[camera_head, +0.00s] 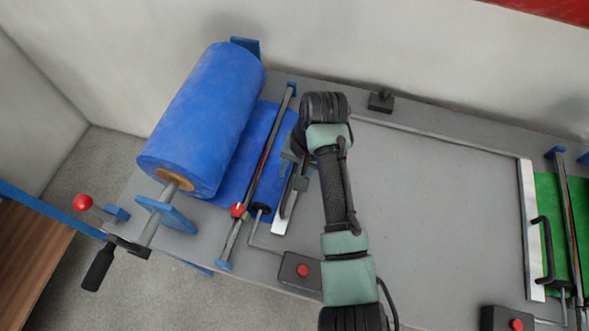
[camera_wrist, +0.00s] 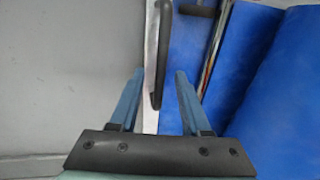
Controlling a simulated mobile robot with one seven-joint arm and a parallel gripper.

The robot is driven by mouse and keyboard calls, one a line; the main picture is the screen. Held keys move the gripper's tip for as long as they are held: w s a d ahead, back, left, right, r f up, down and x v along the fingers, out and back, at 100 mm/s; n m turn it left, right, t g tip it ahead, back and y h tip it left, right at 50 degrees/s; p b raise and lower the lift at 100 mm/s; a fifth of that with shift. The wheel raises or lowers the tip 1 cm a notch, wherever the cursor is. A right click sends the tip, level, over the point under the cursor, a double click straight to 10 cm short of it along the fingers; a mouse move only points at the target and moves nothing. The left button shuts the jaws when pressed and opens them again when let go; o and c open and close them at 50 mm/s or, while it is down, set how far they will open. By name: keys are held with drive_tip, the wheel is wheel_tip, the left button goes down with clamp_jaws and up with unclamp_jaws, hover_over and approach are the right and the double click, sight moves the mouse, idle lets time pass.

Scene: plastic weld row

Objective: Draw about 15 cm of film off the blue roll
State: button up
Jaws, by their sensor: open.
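The blue roll (camera_head: 205,115) lies on its axle at the left of the table, and its blue film (camera_head: 262,130) runs right, under a long metal rod (camera_head: 262,160). Right of the rod is a pale bar (camera_head: 280,222) with a black handle (camera_head: 291,200). The film reaches this bar in the wrist view (camera_wrist: 180,60). My gripper (camera_head: 291,165) is over the bar, partly hidden by my arm. In the wrist view my gripper (camera_wrist: 160,75) is open, with the black handle (camera_wrist: 161,45) between its fingers. I cannot tell whether either finger touches it.
A box with a red button (camera_head: 301,271) sits at the table's front edge. Green film (camera_head: 550,205) with another handled bar (camera_head: 532,200) is at right. The grey tabletop (camera_head: 440,210) between is clear.

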clamp_jaws()
idle(1.4)
